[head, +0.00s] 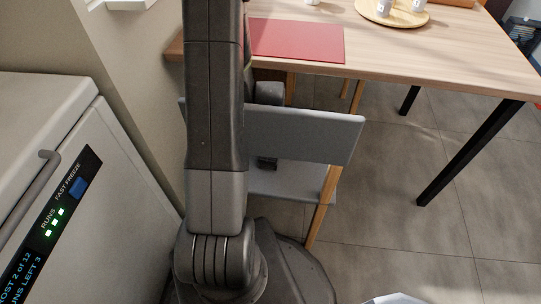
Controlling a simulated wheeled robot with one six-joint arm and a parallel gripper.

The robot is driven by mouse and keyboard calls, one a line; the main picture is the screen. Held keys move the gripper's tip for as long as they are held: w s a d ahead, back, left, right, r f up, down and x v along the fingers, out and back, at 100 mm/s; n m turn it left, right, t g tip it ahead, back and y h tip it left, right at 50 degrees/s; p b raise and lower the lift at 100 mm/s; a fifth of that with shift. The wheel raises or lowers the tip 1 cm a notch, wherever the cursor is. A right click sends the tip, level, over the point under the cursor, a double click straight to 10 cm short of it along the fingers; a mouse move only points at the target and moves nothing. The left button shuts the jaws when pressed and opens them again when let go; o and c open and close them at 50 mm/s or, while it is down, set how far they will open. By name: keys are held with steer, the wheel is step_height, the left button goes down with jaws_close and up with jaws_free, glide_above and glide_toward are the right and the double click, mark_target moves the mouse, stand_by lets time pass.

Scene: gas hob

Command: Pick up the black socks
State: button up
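I cannot make out any black socks in the head view. A small dark shape (267,163) shows just below the chair's backrest, near the seat; I cannot tell what it is. My dark grey arm rises through the left middle of the view and hides part of the chair and table. My gripper is not in view.
A grey chair (305,134) with wooden legs stands at the wooden table (447,61). On the table are a red placemat (297,40) and a round tray (366,11) with cups. A white freezer (113,190) stands close on the left. Tiled floor (400,235) is open at right.

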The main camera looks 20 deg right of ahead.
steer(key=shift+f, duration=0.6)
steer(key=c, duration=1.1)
